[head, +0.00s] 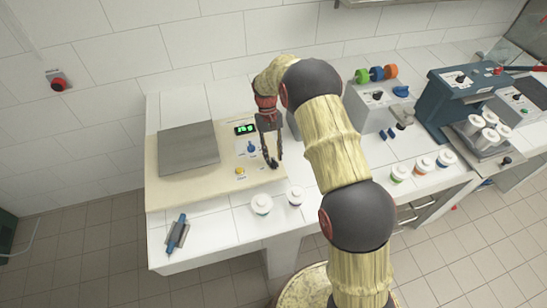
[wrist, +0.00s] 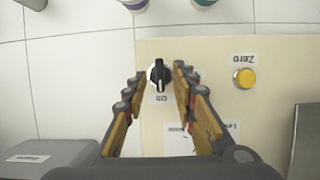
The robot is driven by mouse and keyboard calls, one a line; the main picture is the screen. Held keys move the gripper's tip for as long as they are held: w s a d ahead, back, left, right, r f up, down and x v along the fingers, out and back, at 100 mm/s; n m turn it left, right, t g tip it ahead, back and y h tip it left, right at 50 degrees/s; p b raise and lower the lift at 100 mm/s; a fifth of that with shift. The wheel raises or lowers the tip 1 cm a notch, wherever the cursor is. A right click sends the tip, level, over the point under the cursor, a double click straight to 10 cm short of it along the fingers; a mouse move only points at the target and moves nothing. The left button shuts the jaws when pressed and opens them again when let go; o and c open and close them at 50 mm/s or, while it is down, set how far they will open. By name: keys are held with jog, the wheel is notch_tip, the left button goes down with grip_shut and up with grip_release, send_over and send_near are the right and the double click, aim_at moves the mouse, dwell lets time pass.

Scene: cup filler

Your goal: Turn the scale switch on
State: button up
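The scale switch (wrist: 159,73) is a round black and white knob on the beige scale base, seen between my fingertips in the wrist view. Its black handle stands roughly upright in that picture. An upside-down "On" label (wrist: 162,98) lies just below it. My gripper (wrist: 159,77) is open, with one finger on each side of the knob; I cannot tell whether either finger touches it. In the head view my gripper (head: 271,161) points down over the right part of the scale base (head: 200,190), and the switch cannot be made out there. The green display (head: 245,129) is lit.
A yellow Zero button (wrist: 244,78) sits right of the switch in the wrist view. The grey weighing plate (head: 188,148) is left of my gripper in the head view. White lidded cups (head: 262,203) stand at the front edge, and a grey machine (head: 376,108) stands to the right.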

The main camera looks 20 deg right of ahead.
jog(key=v, duration=1)
jog(key=shift+r, duration=0.3)
jog(key=shift+w, duration=0.1)
jog(key=x, duration=0.4)
jog(key=s+r+t+b, duration=0.3)
jog(key=s+r, duration=0.2)
jog(key=s, duration=0.6)
jog(key=s+r+t+b, duration=0.3)
jog(key=s+r, duration=0.3)
jog(key=s, duration=0.5)
jog(key=s+r+t+b, duration=0.3)
jog(key=s+r, duration=0.3)
jog(key=s, duration=0.5)
jog(key=shift+s+t+b, duration=0.3)
jog(key=shift+s+t, duration=0.1)
jog(key=shift+t, duration=0.2)
